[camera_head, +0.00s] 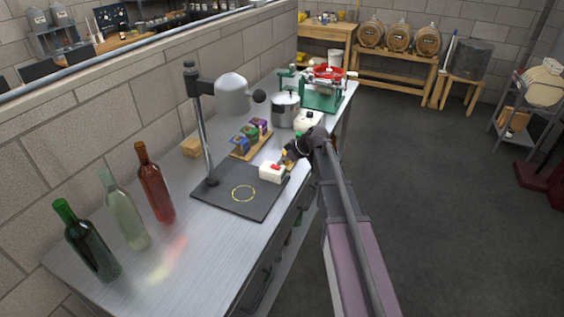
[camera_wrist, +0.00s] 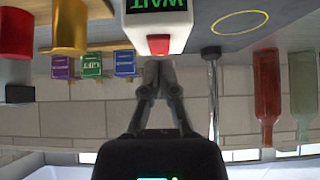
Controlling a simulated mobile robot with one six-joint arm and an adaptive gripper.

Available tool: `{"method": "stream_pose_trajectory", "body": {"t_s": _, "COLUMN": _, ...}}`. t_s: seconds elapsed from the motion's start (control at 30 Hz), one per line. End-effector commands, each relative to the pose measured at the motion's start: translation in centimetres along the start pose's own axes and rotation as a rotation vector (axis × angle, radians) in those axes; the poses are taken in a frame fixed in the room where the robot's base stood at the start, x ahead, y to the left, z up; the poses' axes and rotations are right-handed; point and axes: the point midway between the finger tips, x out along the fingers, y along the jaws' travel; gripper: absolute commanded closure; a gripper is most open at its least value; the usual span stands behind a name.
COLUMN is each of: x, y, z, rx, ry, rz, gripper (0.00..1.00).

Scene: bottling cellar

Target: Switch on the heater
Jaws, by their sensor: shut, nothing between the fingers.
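The heater is a stand with a dark base plate (camera_head: 225,203), an upright post (camera_head: 203,140) and a grey hood (camera_head: 233,93) over a yellow ring. A white control box (camera_head: 273,173) sits at the plate's far right corner. In the wrist view the box (camera_wrist: 178,33) shows upside down, with a green "WAIT" display (camera_wrist: 158,5) and a red button (camera_wrist: 158,45). My gripper (camera_head: 290,155) is beside the box. It is shut and empty; in the wrist view its fingertips (camera_wrist: 158,64) point at the red button. I cannot tell whether they touch it.
Green (camera_head: 90,240), pale (camera_head: 124,210) and red (camera_head: 154,185) bottles stand at the bench's near left. Coloured packets (camera_head: 250,135) on a wooden tray, a steel pot (camera_head: 285,108) and a green-framed device (camera_head: 323,92) stand farther back. Floor to the right is open.

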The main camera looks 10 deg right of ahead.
Motion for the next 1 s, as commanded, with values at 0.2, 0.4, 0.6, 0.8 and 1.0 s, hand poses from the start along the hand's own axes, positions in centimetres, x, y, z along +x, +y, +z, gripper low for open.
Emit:
{"method": "stream_pose_trajectory", "body": {"t_s": 0.2, "x": -0.4, "y": 0.0, "z": -0.3, "rx": 0.0, "ry": 0.0, "rz": 0.0, "gripper": 1.0}}
{"method": "stream_pose_trajectory", "body": {"t_s": 0.4, "x": -1.3, "y": 0.0, "z": -1.0, "rx": 0.0, "ry": 0.0, "rz": 0.0, "gripper": 1.0}}
{"method": "stream_pose_trajectory", "body": {"t_s": 0.6, "x": -2.6, "y": -0.1, "z": -1.9, "rx": -0.001, "ry": 0.0, "rz": -0.001, "gripper": 1.0}}
{"method": "stream_pose_trajectory", "body": {"t_s": 0.8, "x": -4.3, "y": -0.1, "z": -2.5, "rx": 0.0, "ry": 0.0, "rz": 0.0, "gripper": 1.0}}
{"method": "stream_pose_trajectory", "body": {"t_s": 1.0, "x": -6.9, "y": -0.1, "z": -2.0, "rx": 0.0, "ry": 0.0, "rz": 0.0, "gripper": 1.0}}
